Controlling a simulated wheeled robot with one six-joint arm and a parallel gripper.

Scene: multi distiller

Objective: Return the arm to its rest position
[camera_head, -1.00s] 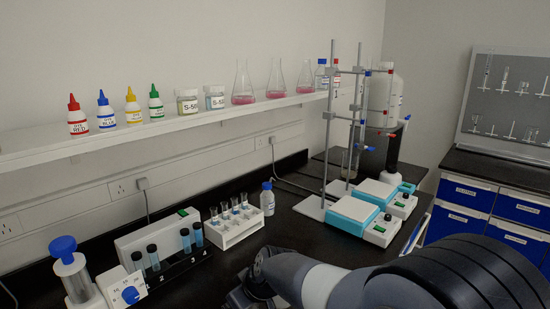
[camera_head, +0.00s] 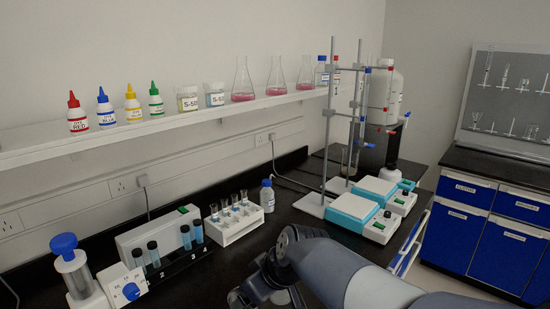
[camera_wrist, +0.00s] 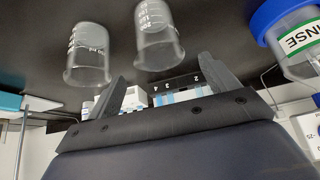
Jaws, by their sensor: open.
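My arm (camera_head: 350,275) reaches in from the lower right of the head view, over the front of the black bench. My gripper (camera_head: 262,296) is low in that view, right of the tube racks and partly cut off by the bottom edge. In the wrist view my gripper (camera_wrist: 168,82) shows two dark fingers spread apart with nothing held between them. I cannot tell its exact height above the bench.
The wrist view shows two clear beakers (camera_wrist: 156,35) beyond the fingers and a blue-lidded RINSE container (camera_wrist: 290,35) at right. A dark tube rack (camera_head: 180,262), white tube rack (camera_head: 236,228), bottle (camera_head: 267,197) and hotplates (camera_head: 353,213) stand on the bench.

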